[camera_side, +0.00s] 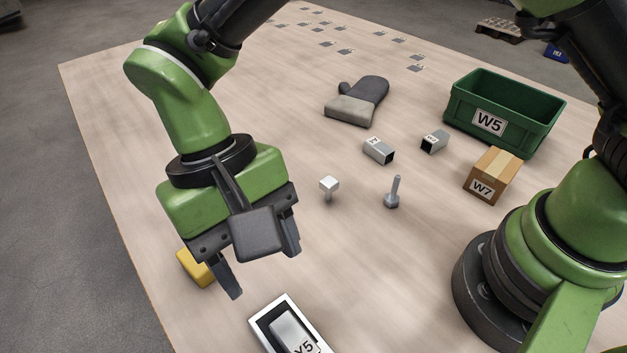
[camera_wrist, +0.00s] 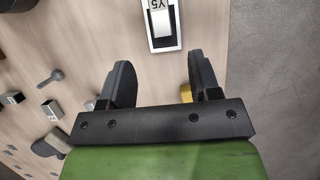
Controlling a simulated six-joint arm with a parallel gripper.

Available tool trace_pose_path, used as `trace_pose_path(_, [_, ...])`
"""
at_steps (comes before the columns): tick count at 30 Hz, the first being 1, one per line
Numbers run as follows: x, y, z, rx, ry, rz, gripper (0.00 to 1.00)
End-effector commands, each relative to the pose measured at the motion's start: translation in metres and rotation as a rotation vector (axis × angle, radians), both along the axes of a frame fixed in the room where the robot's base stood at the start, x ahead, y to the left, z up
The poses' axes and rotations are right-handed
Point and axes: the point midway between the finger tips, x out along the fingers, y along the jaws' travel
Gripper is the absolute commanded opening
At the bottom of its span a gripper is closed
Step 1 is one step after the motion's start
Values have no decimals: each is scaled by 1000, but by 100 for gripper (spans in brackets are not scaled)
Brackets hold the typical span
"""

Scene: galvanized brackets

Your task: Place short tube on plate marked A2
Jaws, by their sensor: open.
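Two square grey metal tubes lie on the table in the side view. The right one (camera_side: 434,141) looks shorter than the left one (camera_side: 379,150); both have small labels that I cannot read. In the wrist view the shorter tube (camera_wrist: 12,98) and the other tube (camera_wrist: 50,110) are at the left. Several small grey plates (camera_side: 345,51) lie at the table's far end; their marks are too small to read, so I cannot tell which is A2. My gripper (camera_side: 262,265) is open and empty above the near table, well apart from the tubes. Its fingers also show in the wrist view (camera_wrist: 160,75).
A white-rimmed tray (camera_side: 257,322) holds a block marked Y5. A yellow block (camera_side: 195,268) is partly behind my gripper. A bolt (camera_side: 393,192), a small metal piece (camera_side: 329,186), a mitt (camera_side: 360,100), green bin W5 (camera_side: 505,112) and box W7 (camera_side: 493,176) stand around.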

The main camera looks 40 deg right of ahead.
Motion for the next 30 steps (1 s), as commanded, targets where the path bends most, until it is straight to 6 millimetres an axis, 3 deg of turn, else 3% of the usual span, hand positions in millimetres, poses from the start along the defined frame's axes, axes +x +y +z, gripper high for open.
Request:
trace_pose_path(7, [4,-4,7,11,-13,-9,57])
trace_pose_path(11, [17,-24,37,66,-76,-48,57])
trace_pose_path(16, [31,-80,98,168,-242,-136,57])
trace_pose_path(21, [21,-141,145,238,-441,-224,57])
trace_pose_path(25, [0,-184,166,262,-605,-286,57])
trace_pose_path(30, [-33,-224,175,255,-807,-354,57])
